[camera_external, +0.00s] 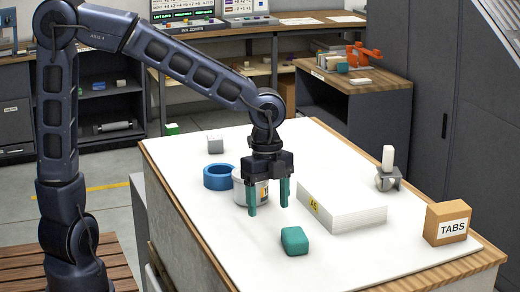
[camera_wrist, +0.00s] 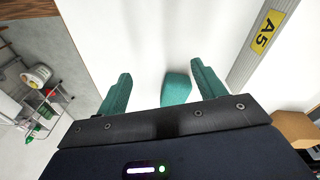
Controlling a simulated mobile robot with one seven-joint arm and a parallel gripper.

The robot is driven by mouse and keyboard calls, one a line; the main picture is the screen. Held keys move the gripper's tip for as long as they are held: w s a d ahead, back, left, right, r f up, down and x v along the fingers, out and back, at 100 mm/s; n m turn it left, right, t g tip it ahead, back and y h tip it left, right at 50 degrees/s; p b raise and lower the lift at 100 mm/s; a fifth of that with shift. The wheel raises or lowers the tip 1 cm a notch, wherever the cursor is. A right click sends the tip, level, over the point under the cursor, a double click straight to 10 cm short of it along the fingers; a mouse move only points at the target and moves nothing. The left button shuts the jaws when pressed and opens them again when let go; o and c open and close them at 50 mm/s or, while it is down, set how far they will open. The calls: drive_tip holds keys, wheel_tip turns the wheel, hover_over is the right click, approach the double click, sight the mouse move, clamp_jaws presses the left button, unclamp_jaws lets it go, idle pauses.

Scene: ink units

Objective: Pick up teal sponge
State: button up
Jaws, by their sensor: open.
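The teal sponge (camera_external: 295,241) is a small rounded block lying on the white tabletop near its front edge. In the wrist view the sponge (camera_wrist: 176,88) shows between my two fingers, closer to the right one, its lower part cut off by the gripper body. My gripper (camera_external: 268,197) has teal fingers pointing down and hangs above the table, behind and a little left of the sponge in the external view. In the wrist view my gripper (camera_wrist: 163,82) has its fingers wide apart with nothing held. The fingers do not touch the sponge.
A white box marked A5 (camera_external: 342,208) lies right of my gripper. A white tub (camera_external: 240,190) and a blue ring (camera_external: 217,177) stand just left. The table front left is clear.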

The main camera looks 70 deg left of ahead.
drive_tip(key=w+d+r+m+h, duration=0.2)
drive_tip(key=d+r+m, duration=0.1)
drive_tip(key=w+d+r+m+h, duration=0.1)
drive_tip(key=d, duration=0.1)
drive_tip(key=shift+w+r+m+g, duration=0.2)
drive_tip(key=shift+r+m+g, duration=0.1)
drive_tip(key=shift+r+m, duration=0.1)
hover_over(295, 234)
drive_tip(key=a, duration=0.2)
drive_tip(key=shift+w+d+f, duration=0.1)
drive_tip(key=shift+f, duration=1.05)
drive_tip(key=shift+w+d+f, duration=0.1)
drive_tip(key=shift+f, duration=1.05)
drive_tip(key=shift+a+x, duration=0.15)
drive_tip(key=shift+x, duration=1.25)
drive_tip(key=shift+a+x, duration=0.1)
drive_tip(key=shift+x, duration=1.3)
drive_tip(key=shift+f, duration=0.1)
drive_tip(key=c, duration=1.1)
drive_tip(key=shift+o, duration=0.2)
